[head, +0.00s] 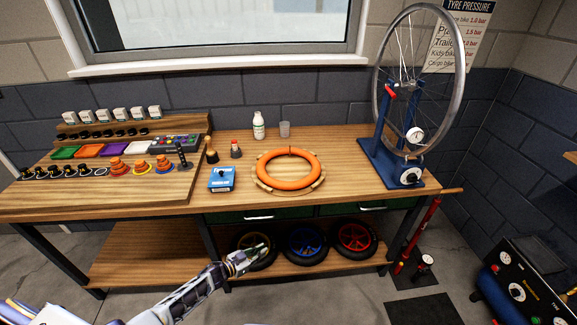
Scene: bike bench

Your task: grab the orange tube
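My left gripper (262,250) is below the bench top's front edge in the picture, in front of the lower shelf's wheels. It is apart from the tube and holds nothing that I can see. Its fingers are too small to tell whether they are open or shut. My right gripper is not in view.
A blue box (222,179) stands left of the tube, with a white bottle (258,126) and a grey cup (285,129) behind it. A blue wheel stand (378,165) holds a wheel at the right. The bench's front edge (150,212) lies above my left gripper in the picture.

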